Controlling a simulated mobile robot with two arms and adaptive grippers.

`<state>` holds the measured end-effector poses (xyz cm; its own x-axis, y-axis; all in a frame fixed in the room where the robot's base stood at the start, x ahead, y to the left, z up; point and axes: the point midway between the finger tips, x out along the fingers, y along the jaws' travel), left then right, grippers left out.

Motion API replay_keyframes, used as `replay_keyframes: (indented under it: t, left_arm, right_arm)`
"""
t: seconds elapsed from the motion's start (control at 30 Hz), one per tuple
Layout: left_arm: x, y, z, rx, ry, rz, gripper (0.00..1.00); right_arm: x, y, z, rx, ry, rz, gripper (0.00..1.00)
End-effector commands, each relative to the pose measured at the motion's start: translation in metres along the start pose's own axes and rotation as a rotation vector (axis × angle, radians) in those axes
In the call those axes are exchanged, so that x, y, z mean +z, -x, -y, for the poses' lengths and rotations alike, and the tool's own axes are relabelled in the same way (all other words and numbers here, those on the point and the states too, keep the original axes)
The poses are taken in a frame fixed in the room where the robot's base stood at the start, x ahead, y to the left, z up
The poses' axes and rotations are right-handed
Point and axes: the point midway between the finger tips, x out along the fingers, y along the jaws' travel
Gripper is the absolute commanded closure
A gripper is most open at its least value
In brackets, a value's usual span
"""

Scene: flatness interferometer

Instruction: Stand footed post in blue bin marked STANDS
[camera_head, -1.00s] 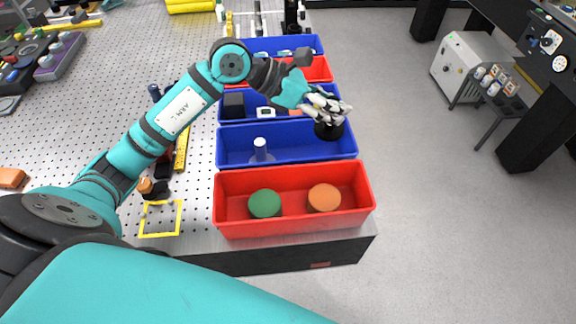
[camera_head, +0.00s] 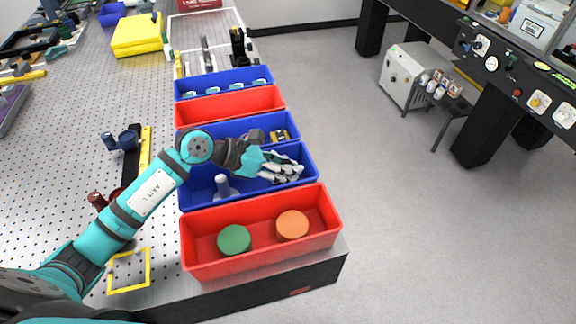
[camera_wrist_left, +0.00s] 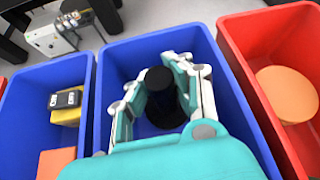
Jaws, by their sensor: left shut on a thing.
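My left gripper (camera_head: 281,172) is down over the right part of a blue bin (camera_head: 249,194). In the left wrist view its fingers (camera_wrist_left: 160,95) are closed around a black footed post (camera_wrist_left: 160,79), which looks upright with its round foot inside the blue bin (camera_wrist_left: 118,55). I cannot tell whether the foot touches the bin floor. The post is hidden by the hand in the head view. A grey-white footed post (camera_head: 222,187) stands at the left in the same bin. No STANDS lettering is readable. My right gripper is out of view.
In front is a red bin (camera_head: 262,259) with green (camera_head: 234,240) and orange (camera_head: 292,225) discs. Behind is another blue bin (camera_head: 235,127) holding a yellow and black item (camera_head: 279,136). Open floor lies to the right of the table.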

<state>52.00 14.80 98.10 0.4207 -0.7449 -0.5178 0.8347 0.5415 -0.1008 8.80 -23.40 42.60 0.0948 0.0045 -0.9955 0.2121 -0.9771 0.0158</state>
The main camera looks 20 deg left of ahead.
Motion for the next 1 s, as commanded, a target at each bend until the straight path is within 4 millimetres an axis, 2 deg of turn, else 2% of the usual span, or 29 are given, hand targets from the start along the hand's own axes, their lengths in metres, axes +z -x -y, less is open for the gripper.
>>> replay_keyframes:
  t: [0.13, 0.17, 0.33, 0.7, 0.83, 1.0]
  left_arm:
    - [-0.003, -0.002, -0.001, 0.000, -0.001, 0.001, 1.00]
    - [-0.003, -0.002, 0.000, 0.000, 0.000, 0.000, 0.81]
    - [-0.002, -0.001, 0.000, 0.000, 0.000, 0.000, 0.59]
    - [0.000, 0.003, 0.000, 0.001, 0.000, -0.001, 0.59]
    - [-0.003, 0.022, -0.001, 0.003, -0.002, -0.004, 0.59]
    - [-0.004, 0.060, -0.001, 0.003, -0.003, -0.006, 0.59]
  right_arm:
    - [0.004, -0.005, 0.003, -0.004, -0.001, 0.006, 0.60]
    - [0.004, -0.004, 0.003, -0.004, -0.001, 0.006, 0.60]
    - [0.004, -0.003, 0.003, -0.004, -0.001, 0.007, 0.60]
    - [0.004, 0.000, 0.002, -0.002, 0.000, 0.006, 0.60]
    - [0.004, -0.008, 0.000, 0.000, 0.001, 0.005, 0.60]
    - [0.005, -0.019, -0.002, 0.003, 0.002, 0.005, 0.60]
